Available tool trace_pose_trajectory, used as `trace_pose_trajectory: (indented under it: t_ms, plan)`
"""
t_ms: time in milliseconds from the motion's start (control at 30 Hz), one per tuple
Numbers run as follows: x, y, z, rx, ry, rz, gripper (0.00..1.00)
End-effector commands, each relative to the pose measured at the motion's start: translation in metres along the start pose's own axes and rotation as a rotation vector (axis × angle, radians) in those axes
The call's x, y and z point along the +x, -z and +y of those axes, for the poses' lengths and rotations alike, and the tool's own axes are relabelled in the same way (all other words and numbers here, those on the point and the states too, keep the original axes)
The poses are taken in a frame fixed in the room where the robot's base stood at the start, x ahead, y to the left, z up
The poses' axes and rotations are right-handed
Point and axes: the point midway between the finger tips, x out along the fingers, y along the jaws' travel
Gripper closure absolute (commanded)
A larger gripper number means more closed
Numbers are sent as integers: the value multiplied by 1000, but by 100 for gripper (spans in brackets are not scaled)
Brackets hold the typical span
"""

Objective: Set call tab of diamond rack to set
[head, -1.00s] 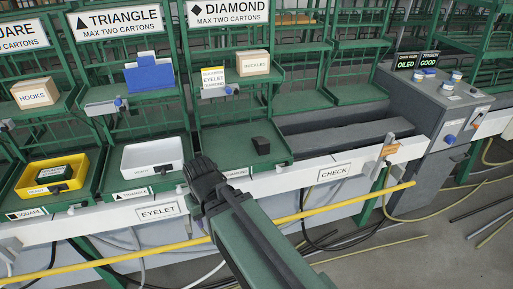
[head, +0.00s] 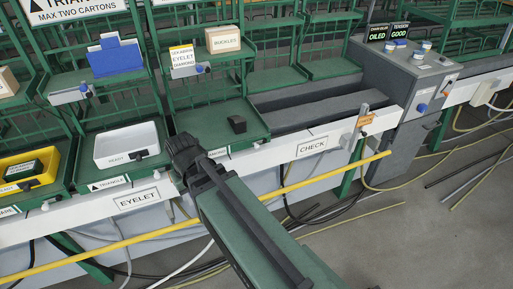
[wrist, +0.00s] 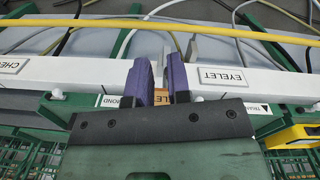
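The diamond rack (head: 212,112) is green. It has a buckles carton and an eyelet diamond card on its upper shelf and a small black block on its lower tray. My gripper (head: 183,150) is at the white front rail by the tray's left corner and hides the rail there. In the wrist view, the purple fingers of my gripper (wrist: 159,82) are apart. An orange tab (wrist: 161,97) ending in "LE" shows between and behind them, beside the diamond label (wrist: 121,101). I cannot tell whether the fingers touch the tab.
A yellow pipe (head: 310,181) runs along the front below the rail. The triangle rack's white bin (head: 126,146) is left of my gripper. An orange tag (head: 365,120) stands on the rail near the check label (head: 311,147). The grey press cabinet (head: 405,90) is at right.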

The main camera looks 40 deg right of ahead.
Motion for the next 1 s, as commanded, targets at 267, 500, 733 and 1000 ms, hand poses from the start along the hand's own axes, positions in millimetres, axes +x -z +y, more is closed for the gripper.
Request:
trace_pose_trajectory:
  t_ms: [267,500,733,1000]
  plan:
    - [25,125,151,157,-472,-24,100]
    - [-4,154,202,192,-754,-28,100]
    - [-5,153,202,196,-758,-26,100]
    - [17,150,216,197,-757,-27,100]
